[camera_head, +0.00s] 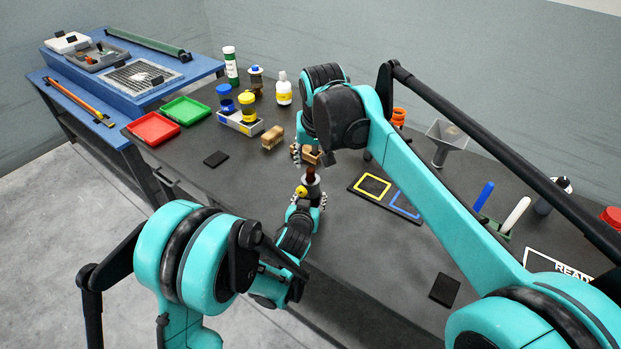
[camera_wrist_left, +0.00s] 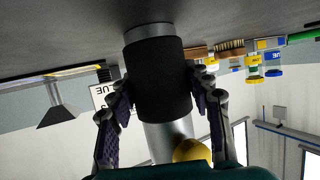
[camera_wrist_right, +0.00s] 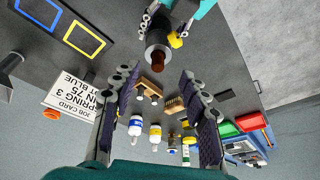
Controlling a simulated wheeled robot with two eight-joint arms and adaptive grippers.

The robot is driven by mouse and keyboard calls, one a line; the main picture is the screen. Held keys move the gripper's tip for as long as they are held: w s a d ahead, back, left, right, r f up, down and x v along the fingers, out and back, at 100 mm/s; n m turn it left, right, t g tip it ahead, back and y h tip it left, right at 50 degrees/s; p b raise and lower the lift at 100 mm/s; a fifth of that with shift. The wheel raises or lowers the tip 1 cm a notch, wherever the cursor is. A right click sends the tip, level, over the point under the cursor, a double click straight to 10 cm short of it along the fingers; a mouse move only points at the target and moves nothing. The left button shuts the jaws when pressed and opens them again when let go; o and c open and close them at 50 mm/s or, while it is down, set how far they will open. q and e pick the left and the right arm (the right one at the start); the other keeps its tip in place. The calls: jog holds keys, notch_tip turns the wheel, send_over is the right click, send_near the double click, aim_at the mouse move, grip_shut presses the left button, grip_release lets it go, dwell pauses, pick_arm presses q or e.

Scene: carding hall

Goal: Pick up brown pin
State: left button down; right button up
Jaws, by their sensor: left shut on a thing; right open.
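The brown pin (camera_head: 310,173) sticks up, dark reddish-brown, from the top of a black and silver cylinder (camera_head: 312,188). Its end also shows in the right wrist view (camera_wrist_right: 157,62). My left gripper (camera_head: 307,198) is shut around the cylinder, whose black sleeve (camera_wrist_left: 160,80) fills the space between the fingers in the left wrist view. My right gripper (camera_head: 307,151) is open and empty just above the pin. In the right wrist view, the pin's end lies beyond the fingertips, not between them. The pin's lower part is hidden inside the cylinder.
A wooden block (camera_wrist_right: 149,90) and a brush (camera_head: 272,138) lie close by on the dark table. Several bottles and cups stand behind, with red (camera_head: 153,128) and green (camera_head: 186,110) trays at left. A board with yellow and blue outlines (camera_head: 386,196) lies right.

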notch_tip(320, 180, up, 2)
jog(key=a+m+h, duration=0.1)
jog(key=m, duration=0.1)
send_over(310, 171)
jog(key=s, duration=0.2)
jog(key=shift+t, duration=0.3)
notch_tip(310, 171, down, 6)
jog(key=shift+s+d+r, duration=0.15)
jog(key=x, duration=0.5)
grip_shut()
